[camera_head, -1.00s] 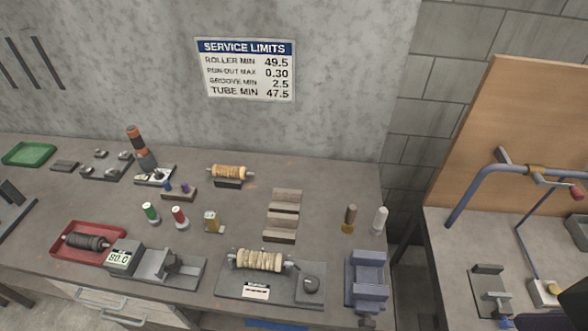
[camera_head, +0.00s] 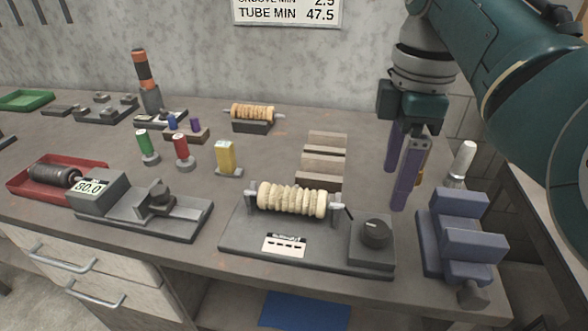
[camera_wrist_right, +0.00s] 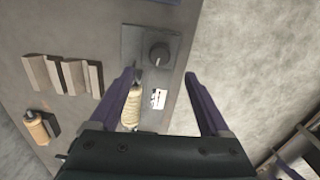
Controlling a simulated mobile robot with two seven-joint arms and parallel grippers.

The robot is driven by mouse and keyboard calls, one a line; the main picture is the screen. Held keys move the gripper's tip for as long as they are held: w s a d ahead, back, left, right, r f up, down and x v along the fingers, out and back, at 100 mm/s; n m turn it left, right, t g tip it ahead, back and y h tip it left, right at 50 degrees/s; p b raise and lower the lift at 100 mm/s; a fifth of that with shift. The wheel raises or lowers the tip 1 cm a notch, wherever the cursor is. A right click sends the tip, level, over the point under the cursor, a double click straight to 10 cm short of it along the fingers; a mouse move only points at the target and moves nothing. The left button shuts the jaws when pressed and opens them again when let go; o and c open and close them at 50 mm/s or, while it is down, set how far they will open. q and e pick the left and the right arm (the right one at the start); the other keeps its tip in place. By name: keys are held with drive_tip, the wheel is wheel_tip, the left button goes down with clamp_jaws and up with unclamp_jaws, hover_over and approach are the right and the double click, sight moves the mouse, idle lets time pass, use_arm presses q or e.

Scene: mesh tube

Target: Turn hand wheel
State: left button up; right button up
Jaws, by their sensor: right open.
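A dark round knob (camera_head: 375,233), the only wheel-like part I can make out, sits on a grey box at the right end of a roller fixture (camera_head: 240,238). A ribbed cream roller (camera_head: 291,199) lies across the fixture's supports. My right gripper (camera_head: 396,188) hangs above the bench, behind and right of the knob, its purple fingers apart and empty. In the right wrist view, the knob (camera_wrist_right: 160,52) shows beyond the open fingers (camera_wrist_right: 160,76), and the roller (camera_wrist_right: 131,106) is partly covered by one finger. My left gripper is out of view.
A blue-grey vise (camera_head: 455,235) stands right of the fixture, with a white-topped cylinder (camera_head: 463,160) behind it. Wooden blocks (camera_head: 322,160) lie behind the roller. A gauge stand (camera_head: 165,212) and a red tray (camera_head: 28,190) are at the left.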

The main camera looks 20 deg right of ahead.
sight(378, 227)
drive_tip(key=shift+w+a+f, duration=0.15)
drive_tip(key=shift+a+f, duration=0.05)
drive_tip(key=shift+f, duration=0.5)
wheel_tip(378, 227, down, 9)
drive_tip(key=shift+d+r+b, duration=0.1)
drive_tip(key=shift+r+b, duration=0.05)
drive_tip(key=shift+b, duration=0.95)
drive_tip(key=c, duration=0.9)
clamp_jaws()
